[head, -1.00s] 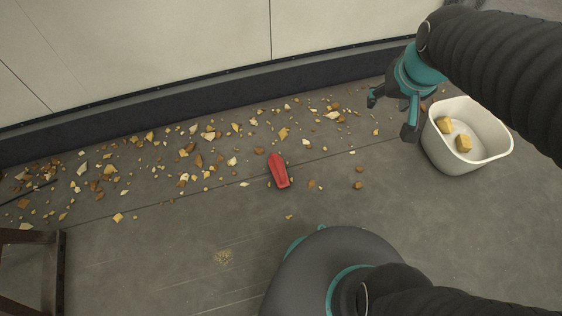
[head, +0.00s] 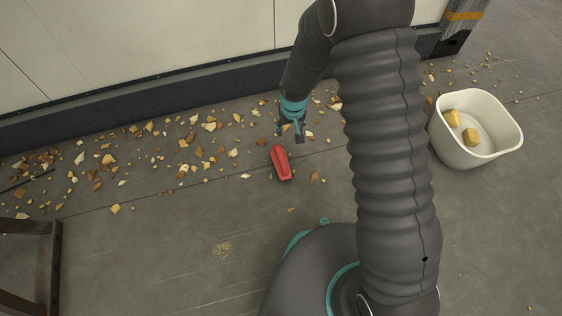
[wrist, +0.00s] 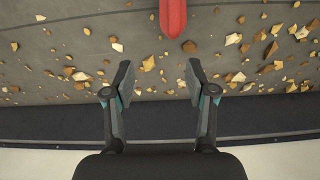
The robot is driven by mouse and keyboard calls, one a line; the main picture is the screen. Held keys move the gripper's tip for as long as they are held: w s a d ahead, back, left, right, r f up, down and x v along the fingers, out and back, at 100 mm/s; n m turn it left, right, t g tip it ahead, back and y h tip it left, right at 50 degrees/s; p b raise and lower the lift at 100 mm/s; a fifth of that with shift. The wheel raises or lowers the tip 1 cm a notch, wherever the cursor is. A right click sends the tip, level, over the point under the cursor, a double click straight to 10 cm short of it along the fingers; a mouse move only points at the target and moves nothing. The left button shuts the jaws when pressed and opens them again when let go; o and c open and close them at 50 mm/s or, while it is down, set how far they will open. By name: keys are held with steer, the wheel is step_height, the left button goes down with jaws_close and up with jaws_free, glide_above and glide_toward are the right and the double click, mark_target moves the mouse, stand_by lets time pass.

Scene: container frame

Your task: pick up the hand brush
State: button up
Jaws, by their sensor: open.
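The hand brush (head: 281,163) is a red object lying on the grey floor in the middle of the head view. In the wrist view the red brush (wrist: 173,17) shows at the top centre, cut off by the frame edge. My gripper (head: 292,127) is just behind the brush in the head view, above the floor near the wall. In the wrist view my gripper (wrist: 159,84) is open, with two dark fingers apart and nothing between them. The brush lies beyond the fingertips, roughly in line with the gap. No bristles can be made out.
Broken yellow, brown and white pieces (head: 209,126) lie scattered along the wall (head: 150,40) and its dark base strip. A cream bin (head: 450,150) with two yellow chunks stands at the right. A dark wooden frame (head: 57,262) stands at the lower left. The floor before the brush is mostly clear.

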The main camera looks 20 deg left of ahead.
step_height(320, 180, down, 5)
steer(key=s+a, duration=0.1)
steer(key=a, duration=0.1)
steer(key=b, duration=0.1)
glide_above(281, 155)
steer(key=f, duration=0.8)
steer(key=shift+d, duration=0.2)
steer(key=shift+n, duration=0.3)
steer(key=shift+w+a+f+b, duration=0.1)
steer(key=shift+f+b, duration=0.05)
steer(key=shift+f, duration=0.85)
steer(key=shift+s+a+f+b, duration=0.1)
steer(key=shift+a+f+b, duration=0.1)
steer(key=shift+f, duration=0.8)
steer(key=shift+w+a+f+b, duration=0.1)
steer(key=shift+f+b, duration=0.05)
steer(key=shift+f, duration=0.85)
steer(key=shift+d, duration=0.1)
steer(key=shift+c, duration=0.2)
jaws_close()
